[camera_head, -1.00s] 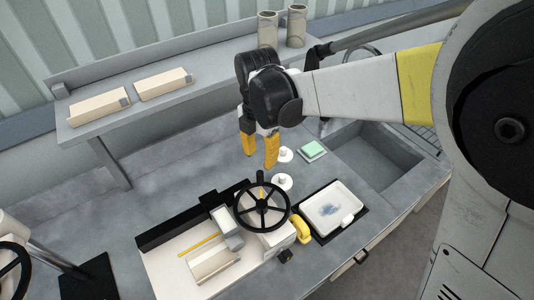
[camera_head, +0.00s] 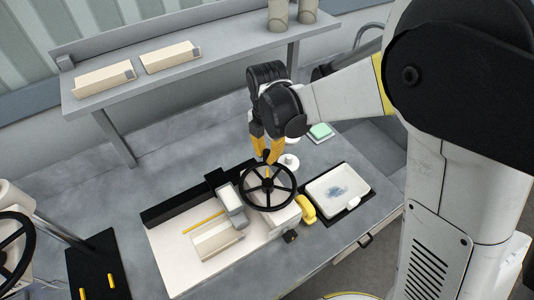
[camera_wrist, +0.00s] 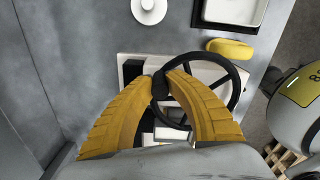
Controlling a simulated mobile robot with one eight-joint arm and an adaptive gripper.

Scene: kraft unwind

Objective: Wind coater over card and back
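The coater has a white bed (camera_head: 170,262) and a black spoked handwheel (camera_head: 290,192), also in the wrist view (camera_wrist: 236,85). A black crank knob (camera_wrist: 160,86) stands on the wheel's rim. My gripper (camera_head: 267,155) has yellow fingers over the far side of the wheel. In the wrist view its fingertips (camera_wrist: 162,76) close in on both sides of the knob and seem to touch it. A grey-topped carriage block (camera_head: 233,204) stands on the bed beside a pale card-like piece (camera_head: 216,241). A yellow rod (camera_head: 203,221) lies beside them.
A white tray (camera_head: 318,190) with a blue smear sits right of the coater, with a yellow curved piece (camera_head: 305,209) between. White discs (camera_head: 289,160) and a green pad (camera_head: 320,131) lie behind. A shelf (camera_head: 195,74) holds cream boxes. Another handwheel (camera_head: 14,250) stands left.

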